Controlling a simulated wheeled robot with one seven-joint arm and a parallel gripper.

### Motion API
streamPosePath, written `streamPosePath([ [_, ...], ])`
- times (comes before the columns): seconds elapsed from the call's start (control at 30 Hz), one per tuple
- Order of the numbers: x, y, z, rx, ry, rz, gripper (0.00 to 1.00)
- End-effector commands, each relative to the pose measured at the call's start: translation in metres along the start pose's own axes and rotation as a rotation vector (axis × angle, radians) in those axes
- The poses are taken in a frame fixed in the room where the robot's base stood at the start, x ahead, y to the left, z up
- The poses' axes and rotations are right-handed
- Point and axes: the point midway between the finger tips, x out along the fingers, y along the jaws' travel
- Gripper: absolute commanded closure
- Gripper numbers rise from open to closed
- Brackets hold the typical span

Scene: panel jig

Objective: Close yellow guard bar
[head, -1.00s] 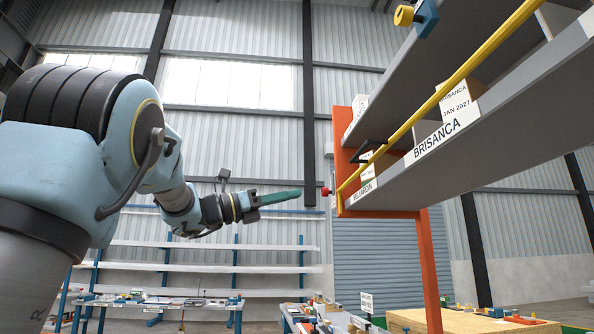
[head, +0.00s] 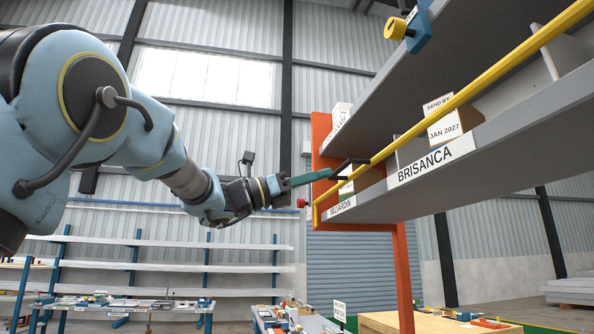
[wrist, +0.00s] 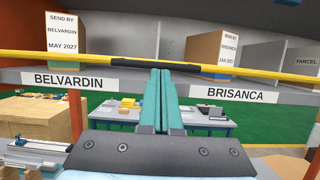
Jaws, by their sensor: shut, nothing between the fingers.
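The yellow guard bar (head: 462,98) runs along the front of the shelf, from its red-orange end post up to the right and out of view. Its black handle (head: 349,167) is near the left end. In the wrist view the bar (wrist: 50,57) crosses in front of the boxes, and the black grip (wrist: 150,65) is in the middle. My gripper (head: 330,174) has shut teal fingers with nothing between them. Its tips (wrist: 160,72) are right at the handle; I cannot tell whether they touch it.
The grey shelf carries a BRISANCA label (head: 436,162), a BELVARDIN label (wrist: 69,79) and cardboard boxes (head: 452,122). A blue bracket with a yellow knob (head: 396,28) hangs on the upper shelf. A red knob (head: 302,203) is near the post. A workbench (wrist: 185,118) stands below.

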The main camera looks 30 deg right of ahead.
Motion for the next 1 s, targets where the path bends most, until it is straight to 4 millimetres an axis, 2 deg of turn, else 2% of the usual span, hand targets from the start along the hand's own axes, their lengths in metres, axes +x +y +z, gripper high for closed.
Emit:
streamPosePath([
  [0.03, 0.007, 0.0, 0.003, -0.002, 0.001, -0.001, 1.0],
  [0.17, 0.016, 0.0, 0.001, -0.001, 0.001, 0.0, 1.0],
  [0.63, 0.019, 0.0, -0.001, 0.0, 0.006, -0.001, 1.0],
  [1.0, 0.034, -0.001, 0.004, -0.001, 0.055, -0.001, 1.0],
])
